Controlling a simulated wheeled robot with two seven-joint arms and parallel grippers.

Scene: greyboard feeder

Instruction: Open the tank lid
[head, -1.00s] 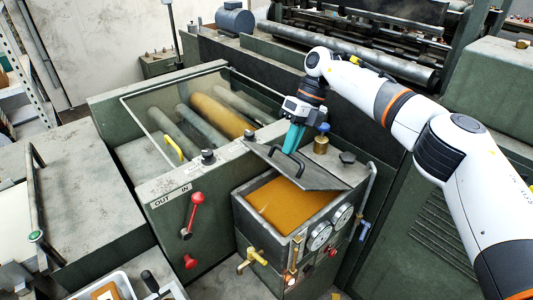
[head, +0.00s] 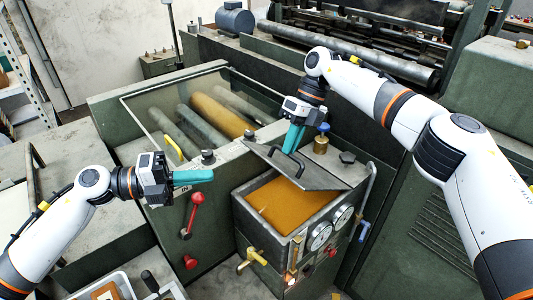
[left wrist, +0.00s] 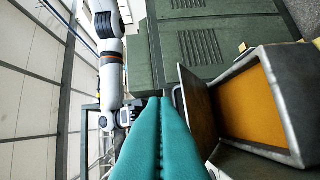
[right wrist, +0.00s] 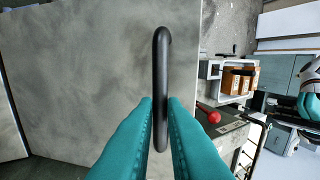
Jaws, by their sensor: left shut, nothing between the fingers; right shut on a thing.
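The tank (head: 244,215) is a dark metal box holding orange-brown liquid (head: 290,203). Its grey lid (head: 310,175) is tilted up, raised at the front and low at the back, so the liquid shows. My right gripper (head: 291,150) has teal fingers shut on the lid's dark bar handle (right wrist: 160,85). In the right wrist view the handle runs between the fingertips, over the grey lid plate (right wrist: 90,75). My left gripper (head: 212,175) is shut and empty, left of the tank above the red-lever panel. In the left wrist view the raised lid (left wrist: 196,105) stands beside the open tank (left wrist: 275,85).
A red lever (head: 197,198) stands on the green machine panel left of the tank. Gauges (head: 320,236) and a yellow valve (head: 250,258) are on the tank's front. A brass knob (head: 321,143) sits behind the lid. A tray (head: 122,280) is at the bottom left.

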